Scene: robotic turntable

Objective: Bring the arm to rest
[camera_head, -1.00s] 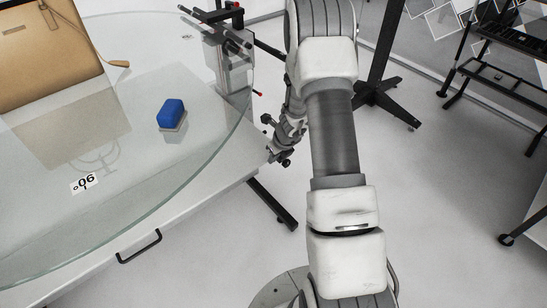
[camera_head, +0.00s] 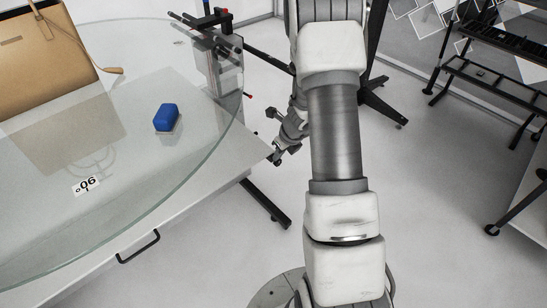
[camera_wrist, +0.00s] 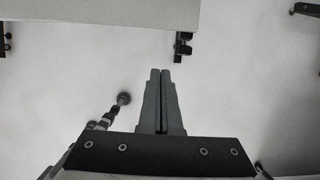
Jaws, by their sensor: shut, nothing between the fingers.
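My arm stands upright in the head view, with its white and grey links folded in front of the camera.
A round glass turntable (camera_head: 60,232) is on a white table at left, bearing a tan handbag (camera_head: 45,55) and a blue object (camera_head: 166,117). A clamped fixture (camera_head: 224,75) stands at its far edge. Black stands and a rack (camera_head: 500,85) are at right.

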